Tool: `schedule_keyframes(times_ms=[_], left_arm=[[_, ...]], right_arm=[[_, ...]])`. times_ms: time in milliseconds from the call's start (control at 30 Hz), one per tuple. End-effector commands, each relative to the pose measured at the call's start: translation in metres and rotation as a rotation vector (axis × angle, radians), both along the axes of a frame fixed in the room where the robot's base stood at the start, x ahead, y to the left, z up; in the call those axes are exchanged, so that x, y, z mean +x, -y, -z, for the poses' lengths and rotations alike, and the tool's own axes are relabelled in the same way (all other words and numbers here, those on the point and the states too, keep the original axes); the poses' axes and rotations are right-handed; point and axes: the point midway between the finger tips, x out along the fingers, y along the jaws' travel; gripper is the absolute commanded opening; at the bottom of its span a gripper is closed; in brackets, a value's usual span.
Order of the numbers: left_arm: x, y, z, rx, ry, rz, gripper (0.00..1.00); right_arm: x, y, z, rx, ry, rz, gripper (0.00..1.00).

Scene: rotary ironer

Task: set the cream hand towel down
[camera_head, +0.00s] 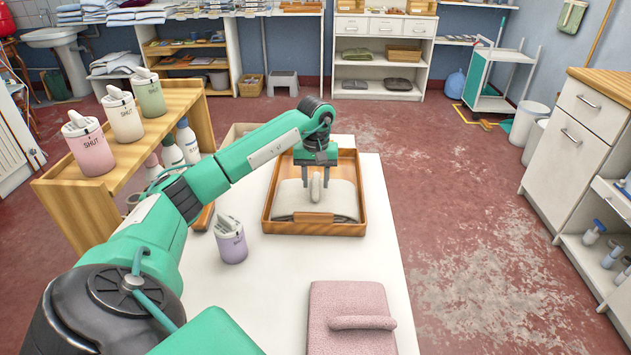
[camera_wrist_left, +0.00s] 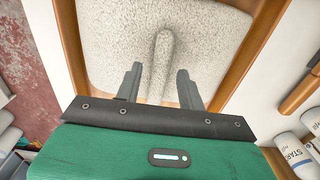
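The cream hand towel (camera_head: 340,203) lies in a wooden tray (camera_head: 317,229) on the white table, with a raised ridge along its middle. My left gripper (camera_head: 316,183) is above the towel and points down at it. In the left wrist view the two fingers (camera_wrist_left: 158,82) stand apart on either side of the ridge of the towel (camera_wrist_left: 110,45), with a gap to it on both sides. The left gripper is open. I cannot tell how deep the fingertips reach. My right gripper is in neither view.
A folded pink towel (camera_head: 345,300) lies at the table's near edge. A lilac cup (camera_head: 231,246) stands left of the tray. A wooden rack (camera_head: 70,190) with several labelled pots is at the left. The white tabletop (camera_head: 382,225) right of the tray is clear.

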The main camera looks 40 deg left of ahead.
Motion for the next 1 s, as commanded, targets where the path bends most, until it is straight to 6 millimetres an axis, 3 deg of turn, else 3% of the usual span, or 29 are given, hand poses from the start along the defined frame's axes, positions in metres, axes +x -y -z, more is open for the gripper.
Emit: schedule_keyframes(times_ms=[300, 500, 700, 1000], left_arm=[[0.001, 0.000, -0.065, 0.002, 0.005, 0.000, 0.39], [0.001, 0.000, -0.097, 0.000, 0.004, -0.001, 0.39], [0.000, -0.001, -0.112, 0.001, 0.002, -0.001, 0.39], [0.000, 0.000, -0.113, 0.001, 0.001, -0.001, 0.39]], right_arm=[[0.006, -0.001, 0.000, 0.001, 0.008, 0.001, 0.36], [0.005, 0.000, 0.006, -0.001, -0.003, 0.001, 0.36], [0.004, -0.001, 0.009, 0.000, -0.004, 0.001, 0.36], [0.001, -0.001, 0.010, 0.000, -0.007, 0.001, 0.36]])
